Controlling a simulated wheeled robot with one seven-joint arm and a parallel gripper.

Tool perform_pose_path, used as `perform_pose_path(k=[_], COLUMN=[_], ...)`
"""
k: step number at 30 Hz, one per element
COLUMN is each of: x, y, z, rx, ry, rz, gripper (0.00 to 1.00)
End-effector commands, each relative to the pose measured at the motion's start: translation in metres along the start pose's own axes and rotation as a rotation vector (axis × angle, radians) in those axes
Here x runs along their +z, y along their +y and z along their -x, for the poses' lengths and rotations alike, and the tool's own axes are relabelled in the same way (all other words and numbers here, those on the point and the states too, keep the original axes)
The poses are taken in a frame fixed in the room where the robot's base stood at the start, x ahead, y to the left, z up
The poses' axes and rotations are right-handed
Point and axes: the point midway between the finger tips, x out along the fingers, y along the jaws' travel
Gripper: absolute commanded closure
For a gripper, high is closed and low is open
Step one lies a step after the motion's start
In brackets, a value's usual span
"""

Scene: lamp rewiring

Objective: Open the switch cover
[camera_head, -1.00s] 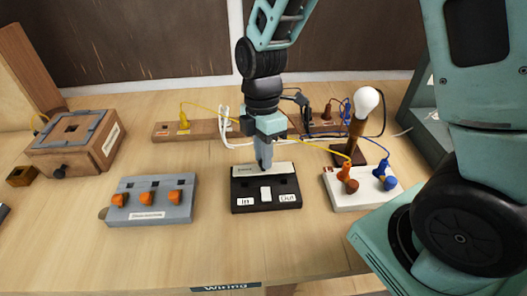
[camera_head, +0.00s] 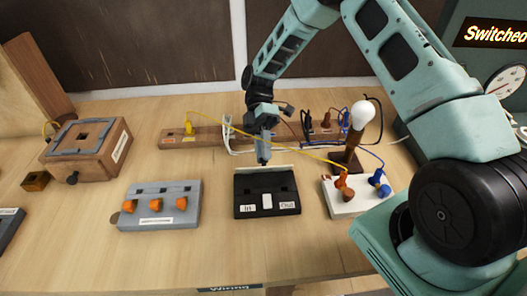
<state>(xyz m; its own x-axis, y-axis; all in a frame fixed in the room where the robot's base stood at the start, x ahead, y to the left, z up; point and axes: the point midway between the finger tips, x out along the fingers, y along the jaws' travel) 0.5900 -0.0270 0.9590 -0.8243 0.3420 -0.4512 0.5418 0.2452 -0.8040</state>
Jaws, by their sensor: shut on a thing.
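The black switch box (camera_head: 267,207) stands on the table in the middle, with "In" and "Out" labels and a white piece between them at its front. Its pale switch cover (camera_head: 280,168) shows as a thin strip along the back edge and looks tilted up, nearly edge-on. The back part of the black top is bare. My gripper (camera_head: 263,161) points down at the back edge and is shut on the cover. The fingertips partly hide the cover's middle, and its exact angle is hard to tell.
A grey block (camera_head: 159,205) with orange knobs stands left of the switch box. A bulb (camera_head: 363,113) on a wooden stand and a wooden strip (camera_head: 207,136) with cables are behind.

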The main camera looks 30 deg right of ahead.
Motion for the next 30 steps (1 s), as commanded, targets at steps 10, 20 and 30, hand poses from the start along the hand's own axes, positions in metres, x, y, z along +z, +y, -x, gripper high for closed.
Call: perform_pose_path(k=[10,20,30], x=[0.0029,0.0029,0.0029], y=[0.0069,0.0067,0.0067], z=[0.0038,0.0042,0.004], rx=[-0.117,-0.139,-0.138], ry=[0.059,0.067,0.067], rz=[0.0,0.0,0.0], gripper=[1.0,1.0,0.59])
